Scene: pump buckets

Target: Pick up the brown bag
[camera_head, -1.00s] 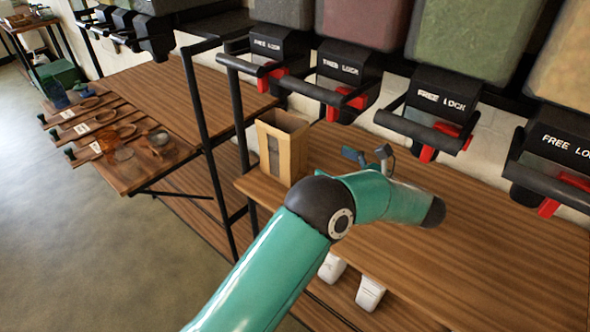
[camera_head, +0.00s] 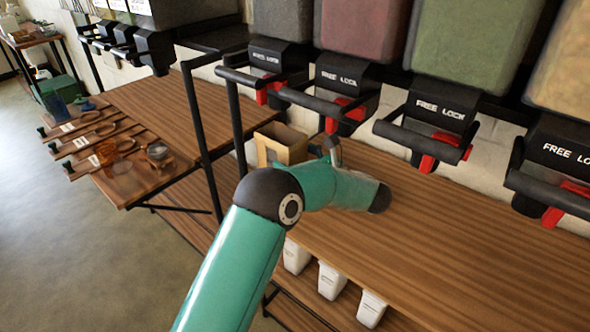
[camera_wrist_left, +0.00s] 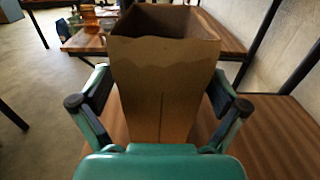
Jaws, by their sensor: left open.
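The brown bag (camera_head: 283,141) is an open-topped paper bag that stands upright on the wooden counter in the head view. The arm hides its lower part. In the left wrist view the bag (camera_wrist_left: 160,70) fills the middle, with its open top facing up. My left gripper (camera_head: 326,147) is right beside the bag, at its right side in the head view. In the wrist view its two open fingers (camera_wrist_left: 160,103) stand on either side of the bag, with gaps visible. My right gripper is not in view.
Dispensers (camera_head: 345,85) with black spouts and red levers hang above the counter (camera_head: 440,235). A black post (camera_head: 201,140) stands left of the bag. White containers (camera_head: 331,281) sit below. Another table (camera_head: 150,105) holds paddles and jars. The counter's right part is clear.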

